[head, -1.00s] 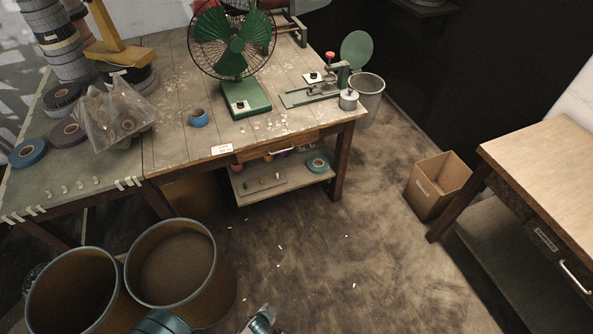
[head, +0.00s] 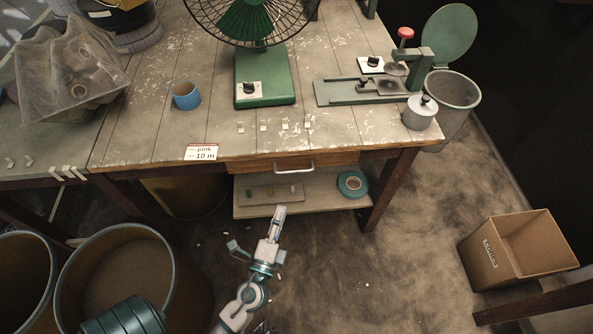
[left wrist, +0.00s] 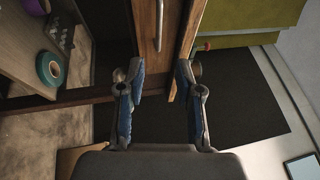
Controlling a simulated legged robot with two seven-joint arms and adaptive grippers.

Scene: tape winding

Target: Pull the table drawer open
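The wooden drawer (head: 335,159) sits under the front edge of the table (head: 350,130) and looks closed. Its metal bar handle (head: 294,167) shows on its front. In the left wrist view the drawer front (left wrist: 146,30) and the handle (left wrist: 160,22) lie ahead, beyond the fingers. My left gripper (head: 279,213) is below and slightly left of the handle in the head view, apart from it. In the left wrist view its two fingers (left wrist: 160,75) are spread with nothing between them. My right gripper is not in view.
A lower shelf (head: 325,205) with a teal tape roll (head: 352,184) is under the drawer. Large bins (head: 165,250) stand at the lower left. A cardboard box (head: 515,250) is on the floor at right. The table's right leg (head: 390,190) borders the shelf. Floor in front is mostly clear.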

